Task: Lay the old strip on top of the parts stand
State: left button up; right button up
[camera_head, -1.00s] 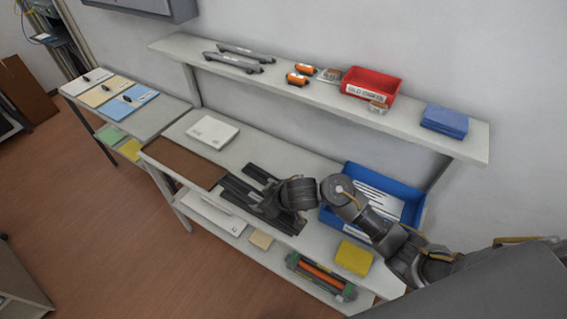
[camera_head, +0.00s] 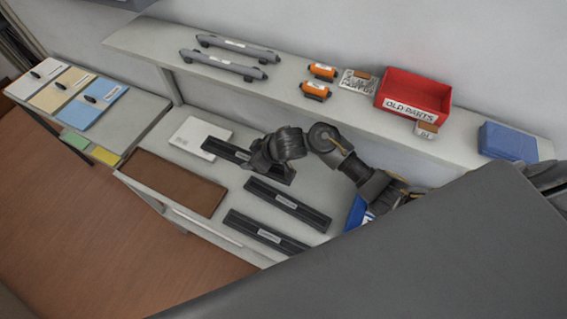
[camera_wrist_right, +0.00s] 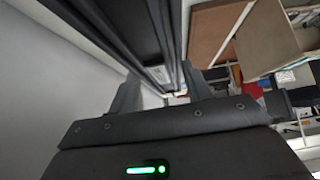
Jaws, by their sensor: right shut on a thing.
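My right gripper (camera_head: 262,158) is shut on a long black bar (camera_head: 222,148) with a pale label, above the lower bench. In the right wrist view the bar (camera_wrist_right: 120,30) runs between my two fingers (camera_wrist_right: 160,80). The bar's left end overlaps a white pad (camera_head: 190,136) in the head view. Two similar black bars, a middle one (camera_head: 258,190) and a near one (camera_head: 240,222), lie on the bench. Their labels are too small to read, so I cannot tell which bar is the old strip. I cannot identify the parts stand with certainty. My left gripper is out of view.
The upper shelf (camera_head: 140,38) holds grey rollers (camera_head: 222,65), orange parts (camera_head: 322,72), a red OLD PARTS bin (camera_head: 412,92) and a blue stack (camera_head: 508,142). A brown mat (camera_head: 172,182) lies at the bench's left. A large grey surface hides the lower right.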

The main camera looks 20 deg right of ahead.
jog(key=shift+w+r, duration=0.1)
jog(key=shift+w, duration=0.2)
jog(key=shift+d, duration=0.15)
jog(key=s+d+f+b, duration=0.1)
jog(key=d+f+b, duration=0.2)
jog(key=s+d+f+b, duration=0.2)
jog(key=d+b, duration=0.1)
jog(key=d, duration=0.1)
jog(key=s+d+f+b, duration=0.1)
jog(key=d+f+b, duration=0.2)
jog(key=d+b, duration=0.1)
jog(key=shift+s+d+f, duration=0.15)
jog(key=shift+s+f, duration=0.1)
jog(key=shift+f, duration=0.1)
jog(key=shift+s+d+f, duration=0.1)
jog(key=shift+d+f, duration=0.05)
jog(key=shift+d, duration=0.05)
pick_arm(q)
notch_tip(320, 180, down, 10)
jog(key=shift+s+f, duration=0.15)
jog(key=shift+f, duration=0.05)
pick_arm(e)
jog(key=shift+s+d, duration=0.1)
jog(key=shift+d, duration=0.1)
